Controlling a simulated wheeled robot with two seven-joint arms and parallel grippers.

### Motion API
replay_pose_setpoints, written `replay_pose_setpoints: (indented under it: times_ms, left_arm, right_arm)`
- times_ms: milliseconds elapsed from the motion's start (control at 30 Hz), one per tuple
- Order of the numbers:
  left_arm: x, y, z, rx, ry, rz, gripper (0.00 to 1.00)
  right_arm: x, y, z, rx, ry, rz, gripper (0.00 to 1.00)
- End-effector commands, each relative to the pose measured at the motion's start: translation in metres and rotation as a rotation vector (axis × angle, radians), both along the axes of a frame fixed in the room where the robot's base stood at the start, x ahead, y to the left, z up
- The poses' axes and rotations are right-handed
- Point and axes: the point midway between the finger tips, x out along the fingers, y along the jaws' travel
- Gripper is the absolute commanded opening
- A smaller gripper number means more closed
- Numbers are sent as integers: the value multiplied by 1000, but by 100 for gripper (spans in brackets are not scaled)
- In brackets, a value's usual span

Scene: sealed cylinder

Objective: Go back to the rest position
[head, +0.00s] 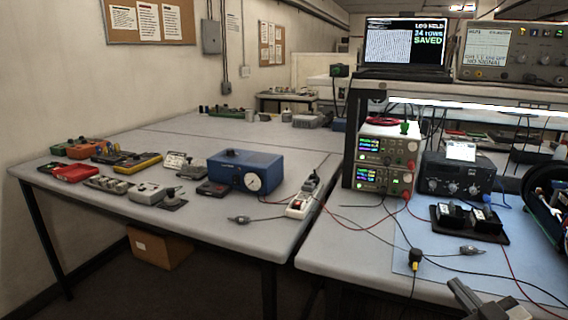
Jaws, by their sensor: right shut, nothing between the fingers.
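My right gripper (470,298) shows at the bottom right edge, partly cut off by the frame. It is shut and empty, low over the front of the right bench (345,262). No object touches it that I can see. My left gripper is not in view. No cylinder can be made out for certain.
A blue box with a dial (245,170) and several small devices stand on the left bench. Stacked power supplies (385,160), a dark meter unit (458,178) and a black tray (470,228) stand on the right bench. Loose cables and a probe (472,251) lie near my gripper.

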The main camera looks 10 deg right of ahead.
Motion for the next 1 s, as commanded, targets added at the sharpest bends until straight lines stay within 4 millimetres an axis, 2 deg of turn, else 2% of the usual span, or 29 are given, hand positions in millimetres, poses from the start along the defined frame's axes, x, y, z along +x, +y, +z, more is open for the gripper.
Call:
replay_pose_setpoints:
  times_ms: [33,167,267,400,500,600,700,800,1000]
  left_arm:
    - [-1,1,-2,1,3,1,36]
    - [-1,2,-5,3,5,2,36]
    - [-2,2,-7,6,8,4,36]
    - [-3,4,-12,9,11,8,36]
    - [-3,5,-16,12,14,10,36]
    - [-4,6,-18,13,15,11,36]
    - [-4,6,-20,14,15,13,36]
    - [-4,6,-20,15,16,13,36]
    - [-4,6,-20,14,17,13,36]
  right_arm:
    - [-6,9,-16,18,36,-2,0]
    - [-22,34,-59,59,144,-12,0]
    - [-43,63,-99,97,253,-14,0]
    - [-90,124,-160,169,455,-1,0]
    - [-123,168,-190,214,583,21,0]
    - [-149,202,-206,244,677,44,0]
    - [-164,222,-214,262,731,61,0]
    - [-170,231,-216,270,754,70,0]
    - [-171,232,-217,270,755,71,0]
